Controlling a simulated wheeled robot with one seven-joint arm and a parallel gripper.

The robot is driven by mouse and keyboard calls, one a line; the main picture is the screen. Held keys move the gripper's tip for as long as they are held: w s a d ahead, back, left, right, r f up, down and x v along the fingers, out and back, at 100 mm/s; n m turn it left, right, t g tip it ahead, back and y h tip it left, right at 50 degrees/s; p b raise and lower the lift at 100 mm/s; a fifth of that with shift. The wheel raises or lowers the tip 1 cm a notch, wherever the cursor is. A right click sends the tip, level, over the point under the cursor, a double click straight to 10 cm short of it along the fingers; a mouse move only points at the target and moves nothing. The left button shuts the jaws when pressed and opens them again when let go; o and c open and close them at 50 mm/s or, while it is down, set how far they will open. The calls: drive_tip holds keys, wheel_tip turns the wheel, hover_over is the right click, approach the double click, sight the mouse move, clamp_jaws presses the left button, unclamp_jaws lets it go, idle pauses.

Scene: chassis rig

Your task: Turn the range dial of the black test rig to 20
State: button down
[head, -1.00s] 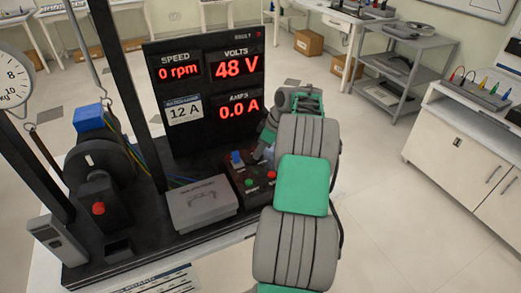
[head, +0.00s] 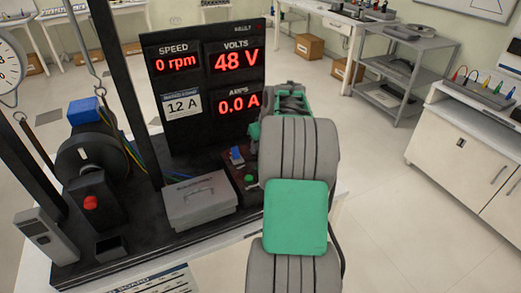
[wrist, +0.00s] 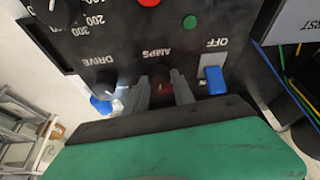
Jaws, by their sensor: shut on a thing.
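The black test rig (head: 150,210) stands at the left and middle of the head view. Its displays read 0 rpm, 48 V and 0.0 A. In the wrist view its control panel (wrist: 125,22) appears upside down. My gripper (wrist: 160,84) is shut on a dark red knob (wrist: 160,76) beside the AMPS label, one finger on each side. The knob's pointer and scale cannot be read. Another dial (wrist: 56,10), black with marks including 100, 200 and 300, is partly cut off at the upper left. My arm hides my gripper in the head view.
A blue switch (wrist: 213,80) by OFF is close to one finger, and a blue lever (wrist: 103,104) by DRIVE is near the other. Green (wrist: 190,22) and red (wrist: 149,3) buttons lie beyond. A grey box (head: 200,205) sits beside the panel.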

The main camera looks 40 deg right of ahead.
drive_tip(key=shift+a+m+h+b, duration=0.1)
drive_tip(key=shift+m+h+b, duration=0.65)
drive_tip(key=shift+m, duration=1.45)
drive_tip(key=shift+w, duration=0.1)
drive_tip(key=shift+g+h, duration=0.25)
drive_tip(key=shift+g, duration=0.05)
drive_tip(key=c, duration=1.1)
unclamp_jaws()
drive_tip(key=v, duration=0.7)
drive_tip(key=shift+r, duration=0.4)
